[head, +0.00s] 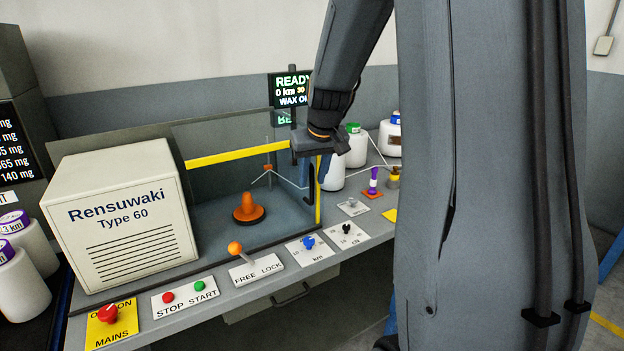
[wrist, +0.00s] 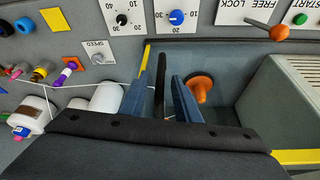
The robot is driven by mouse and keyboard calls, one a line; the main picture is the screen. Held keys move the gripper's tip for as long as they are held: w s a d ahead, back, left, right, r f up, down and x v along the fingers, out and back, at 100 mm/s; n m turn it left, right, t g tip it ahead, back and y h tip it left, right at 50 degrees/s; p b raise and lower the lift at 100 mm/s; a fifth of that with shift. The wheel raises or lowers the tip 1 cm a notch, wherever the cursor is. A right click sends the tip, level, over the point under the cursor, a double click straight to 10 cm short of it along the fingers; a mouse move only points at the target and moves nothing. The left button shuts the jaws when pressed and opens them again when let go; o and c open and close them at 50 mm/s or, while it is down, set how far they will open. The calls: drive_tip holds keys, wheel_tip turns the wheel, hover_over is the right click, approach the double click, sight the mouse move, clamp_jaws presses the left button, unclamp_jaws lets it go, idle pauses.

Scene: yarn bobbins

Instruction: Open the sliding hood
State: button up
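The sliding hood is a clear panel with a yellow top strip (head: 235,155). In the head view it stands around the orange cone, right of the cream Rensuwaki housing. Its black upright handle (head: 309,188) is near its right edge, and shows as a dark bar in the wrist view (wrist: 160,85). My gripper (head: 315,174) points down at that right edge. In the wrist view, my gripper's two blue-grey fingers (wrist: 160,82) are apart, one on each side of the handle, with gaps showing. The fingertips are partly hidden in the head view.
The front panel has a FREE/LOCK lever (head: 236,248), buttons and knobs. White bobbins (head: 357,148) and a purple piece (head: 374,178) stand to the right. A READY display (head: 291,88) is behind.

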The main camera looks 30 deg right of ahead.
drive_tip(key=shift+x, duration=1.05)
clamp_jaws()
